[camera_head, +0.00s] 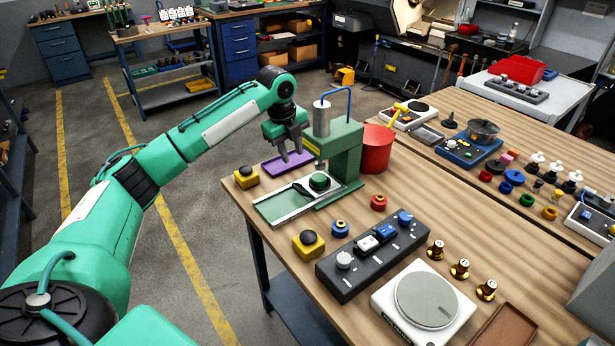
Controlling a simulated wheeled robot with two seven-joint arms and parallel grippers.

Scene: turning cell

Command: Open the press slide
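The green press (345,158) stands near the table's far left corner, with a grey cylinder (322,118) and a blue hose on top. At its foot is a pale-framed slide bed (284,206) with a green surface, running toward the table's left edge. A round dark green piece (320,181) sits on it under the press head. How far the slide is open is unclear. My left gripper (291,156) points down beside the press head, above and behind the slide bed. Its dark fingers are apart with nothing visible between them. My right gripper is out of view.
A purple tray (288,163) lies behind the slide bed. Yellow-based black buttons (246,177) (308,244) stand on either side. A red bin (376,149) is right of the press. A control box (370,250) and a scale (425,301) are in front.

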